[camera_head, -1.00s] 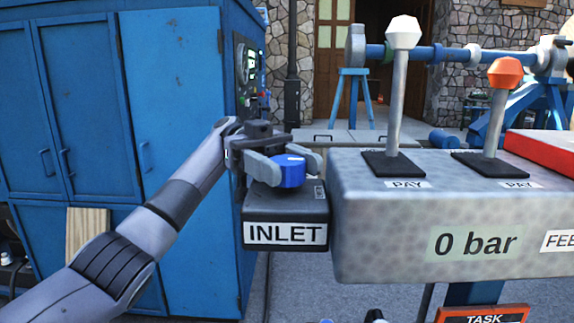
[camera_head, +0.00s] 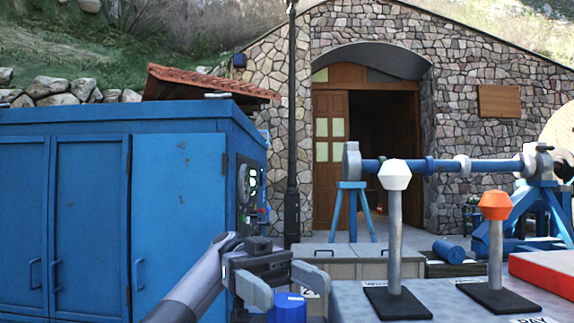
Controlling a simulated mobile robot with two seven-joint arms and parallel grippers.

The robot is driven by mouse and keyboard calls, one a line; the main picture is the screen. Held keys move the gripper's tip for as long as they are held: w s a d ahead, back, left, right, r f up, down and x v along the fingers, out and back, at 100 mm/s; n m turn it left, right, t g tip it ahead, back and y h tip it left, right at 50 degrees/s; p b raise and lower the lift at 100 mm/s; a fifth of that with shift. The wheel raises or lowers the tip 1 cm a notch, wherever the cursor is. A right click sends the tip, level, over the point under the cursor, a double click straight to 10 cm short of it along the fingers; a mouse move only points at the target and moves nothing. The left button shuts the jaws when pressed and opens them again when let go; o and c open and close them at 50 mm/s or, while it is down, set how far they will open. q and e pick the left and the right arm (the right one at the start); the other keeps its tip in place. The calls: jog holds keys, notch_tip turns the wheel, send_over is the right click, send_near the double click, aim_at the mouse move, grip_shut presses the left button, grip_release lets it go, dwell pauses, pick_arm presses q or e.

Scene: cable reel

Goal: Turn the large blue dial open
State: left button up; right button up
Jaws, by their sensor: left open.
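The blue dial (camera_head: 289,308) shows at the bottom edge of the head view, its lower part cut off by the frame. My left gripper (camera_head: 285,290) is at the dial with its jaws open. One finger is to the left of the dial and the other is behind it to the right. I cannot tell whether either finger touches the dial. The dial's box and its label are out of view below. My right gripper is not in view.
A lever with a white knob (camera_head: 394,176) and one with an orange knob (camera_head: 494,206) stand on the grey console (camera_head: 350,300) to the right. A blue cabinet (camera_head: 180,215) stands at left. A stone building (camera_head: 470,110) is behind.

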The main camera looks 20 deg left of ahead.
pick_arm(q)
notch_tip(320, 180, up, 7)
jog(key=shift+r+p, duration=0.15)
jog(key=shift+p, duration=1)
notch_tip(320, 180, up, 8)
jog(key=p, duration=0.6)
send_over(287, 299)
notch_tip(287, 299, up, 2)
jog(key=shift+p, duration=0.45)
